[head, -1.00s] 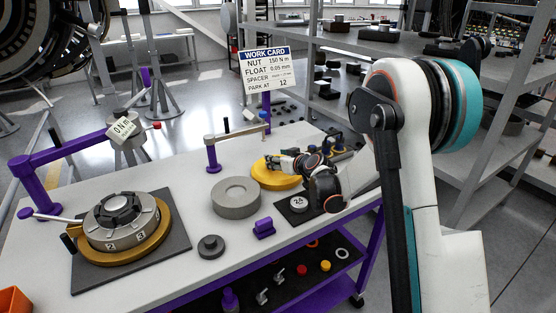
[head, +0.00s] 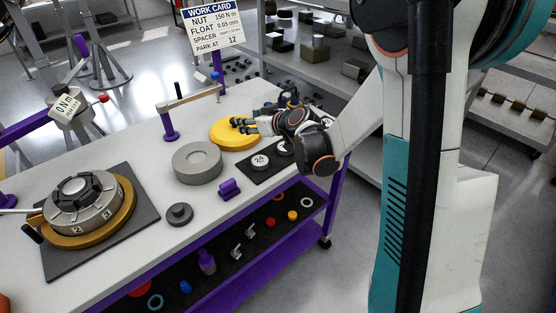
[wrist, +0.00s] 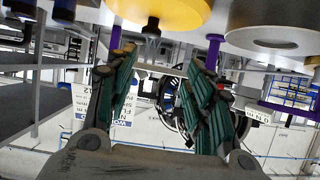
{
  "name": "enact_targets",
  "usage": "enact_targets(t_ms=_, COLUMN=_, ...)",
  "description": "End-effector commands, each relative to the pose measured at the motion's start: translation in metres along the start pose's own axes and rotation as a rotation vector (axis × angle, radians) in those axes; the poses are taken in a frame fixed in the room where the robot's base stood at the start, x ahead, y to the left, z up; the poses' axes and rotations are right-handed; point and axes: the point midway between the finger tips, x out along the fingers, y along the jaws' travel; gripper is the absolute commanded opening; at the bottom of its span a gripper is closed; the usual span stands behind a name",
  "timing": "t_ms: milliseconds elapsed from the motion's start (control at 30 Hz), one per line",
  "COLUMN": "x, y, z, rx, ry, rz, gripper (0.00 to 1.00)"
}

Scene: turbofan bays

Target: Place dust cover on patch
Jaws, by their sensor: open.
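A yellow round disc (head: 235,134), which looks like the dust cover, lies flat on the white bench beyond the grey ring. In the wrist view it shows at the top edge (wrist: 175,12), with a black knob (wrist: 151,28) on it. My gripper (head: 242,125) is open and low over the disc's far side. In the wrist view its fingers (wrist: 165,68) are spread, with the knob between and ahead of the tips and nothing held. I cannot tell which surface is the patch.
A thick grey ring (head: 197,163) stands left of a small dark mat (head: 262,174) bearing a "24" disc (head: 260,161). A purple block (head: 229,188) and dark puck (head: 180,214) lie nearer. A post with a horizontal arm (head: 169,125) stands behind. The turbofan hub (head: 83,203) fills the left.

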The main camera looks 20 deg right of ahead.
Motion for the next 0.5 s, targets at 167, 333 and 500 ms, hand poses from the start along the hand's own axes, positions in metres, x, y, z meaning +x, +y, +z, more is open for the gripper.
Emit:
enact_targets(t_ms=167, x=-0.046, y=-0.035, z=-0.015, rx=0.025, ry=-0.09, rz=-0.01, gripper=0.48)
enact_targets(t_ms=333, x=-0.093, y=-0.064, z=-0.017, rx=0.055, ry=-0.18, rz=0.0, gripper=0.48)
enact_targets(t_ms=500, x=-0.142, y=-0.089, z=-0.009, rx=0.084, ry=-0.267, rz=0.026, gripper=0.48)
